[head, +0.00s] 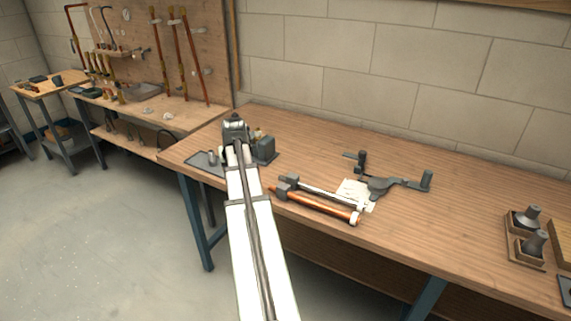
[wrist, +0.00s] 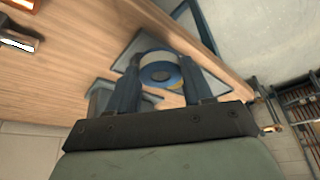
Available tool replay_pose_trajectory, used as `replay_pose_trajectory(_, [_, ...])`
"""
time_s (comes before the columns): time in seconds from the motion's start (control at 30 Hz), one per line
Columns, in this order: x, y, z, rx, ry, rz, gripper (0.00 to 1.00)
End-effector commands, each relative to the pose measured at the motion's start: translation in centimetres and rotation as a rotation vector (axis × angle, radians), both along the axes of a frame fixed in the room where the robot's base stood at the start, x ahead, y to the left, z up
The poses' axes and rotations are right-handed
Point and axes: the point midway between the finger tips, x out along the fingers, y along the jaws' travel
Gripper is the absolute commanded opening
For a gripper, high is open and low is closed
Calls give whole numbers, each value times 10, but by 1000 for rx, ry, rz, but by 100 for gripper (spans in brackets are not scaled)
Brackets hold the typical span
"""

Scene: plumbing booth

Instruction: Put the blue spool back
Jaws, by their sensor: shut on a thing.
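The blue spool (wrist: 160,72), with a pale band around it and a dark centre, sits between the two fingers of my gripper (wrist: 162,84) in the wrist view. My gripper is shut on it. Behind the spool in that view is a flat grey plate or tray (wrist: 128,50) on the wooden bench. In the head view, my arm reaches over the left end of the bench and hides the spool. The grey tray (head: 206,165) shows just left of my arm. I cannot tell whether the spool touches it.
A grey block (head: 265,149) stands close right of my wrist on the bench (head: 460,235). Copper pipe (head: 315,207), a white paper (head: 355,193) and a grey tool (head: 395,185) lie further right. Two grey fittings (head: 533,241) sit in wooden holders. The bench's left edge is near.

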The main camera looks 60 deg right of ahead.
Motion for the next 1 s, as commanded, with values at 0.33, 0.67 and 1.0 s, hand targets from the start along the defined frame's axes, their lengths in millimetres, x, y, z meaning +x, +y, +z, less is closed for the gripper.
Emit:
replay_pose_trajectory(0.33, [-56, -135, 30, 0, 1, -212, 22])
replay_pose_trajectory(0.67, [-75, -218, 52, 1, 1, -467, 22])
replay_pose_trajectory(1.0, [-78, -216, 41, 0, 1, -569, 22])
